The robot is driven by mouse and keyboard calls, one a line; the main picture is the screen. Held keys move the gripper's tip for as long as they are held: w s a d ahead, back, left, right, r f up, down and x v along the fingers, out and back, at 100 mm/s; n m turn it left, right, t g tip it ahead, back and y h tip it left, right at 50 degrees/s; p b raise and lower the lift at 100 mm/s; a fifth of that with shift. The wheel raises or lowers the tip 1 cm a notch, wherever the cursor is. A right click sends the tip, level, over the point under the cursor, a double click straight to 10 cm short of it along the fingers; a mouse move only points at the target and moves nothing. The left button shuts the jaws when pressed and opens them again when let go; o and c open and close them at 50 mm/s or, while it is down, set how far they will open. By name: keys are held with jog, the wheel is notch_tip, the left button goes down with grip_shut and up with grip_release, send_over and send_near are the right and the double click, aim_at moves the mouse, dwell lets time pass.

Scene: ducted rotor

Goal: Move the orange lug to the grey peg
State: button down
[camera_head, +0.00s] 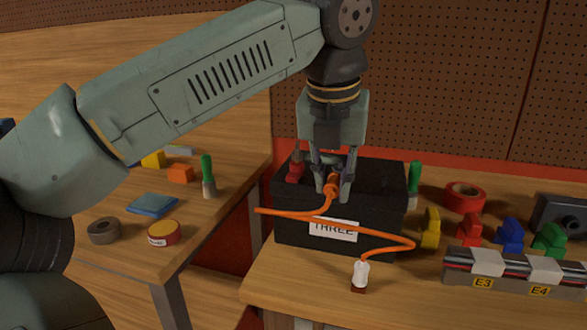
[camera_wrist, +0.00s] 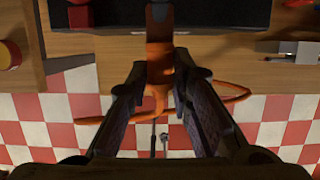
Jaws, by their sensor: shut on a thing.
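My gripper (camera_head: 333,188) is shut on the orange lug (camera_head: 332,187), the end of an orange cable, in front of the upper face of a black box labelled THREE (camera_head: 290,228). In the wrist view the orange lug (camera_wrist: 158,65) sits between the two fingers of my gripper (camera_wrist: 158,72). In the head view my fingers hide that spot.
A red post (camera_head: 295,171) stands left on the box. The orange cable (camera_head: 385,250) loops in front, down to a white-capped connector (camera_head: 360,274). Right of the box are a yellow clip (camera_head: 430,229), a red tape roll (camera_head: 465,196) and a rail (camera_head: 510,270). A gap separates the two tables.

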aim_at(333, 179)
jog(key=shift+w+d+p, duration=0.25)
jog(key=shift+w+p, duration=0.15)
jog(key=shift+w, duration=0.3)
jog(key=shift+w+d+p, duration=0.2)
jog(key=shift+w+p, duration=0.2)
jog(key=shift+w, duration=0.25)
jog(key=c, duration=1.3)
grip_release()
jog(key=shift+c, duration=0.2)
jog(key=shift+v, duration=3.75)
